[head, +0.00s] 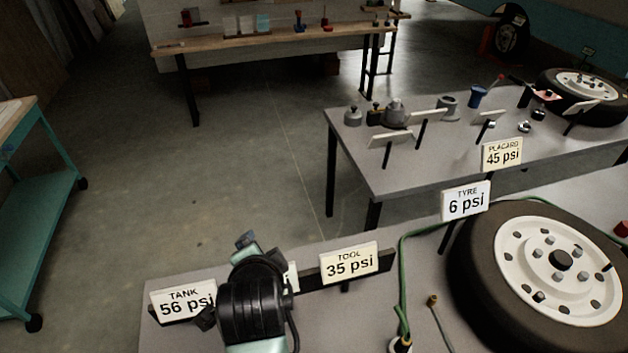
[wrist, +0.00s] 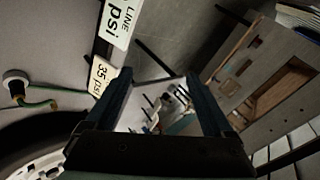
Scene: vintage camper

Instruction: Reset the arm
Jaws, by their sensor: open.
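My gripper shows in the wrist view (wrist: 158,78) with its two dark fingers apart and nothing between them. Beyond the fingers, farther off, are a grey table top and small items. In the head view my arm (head: 254,300) rises at the bottom, left of centre, over the near grey bench (head: 370,325). It stands between the TANK 56 psi sign (head: 183,301) and the TOOL 35 psi sign (head: 349,263), and hides most of another sign behind it. The fingers cannot be made out clearly in the head view.
A wheel with a white rim (head: 560,262) lies on the near bench at right, beside a green hose (head: 403,275) and the TYRE 6 psi sign (head: 465,201). A second grey table (head: 400,180) holds several small items. A teal cart (head: 45,215) stands left. Floor between is clear.

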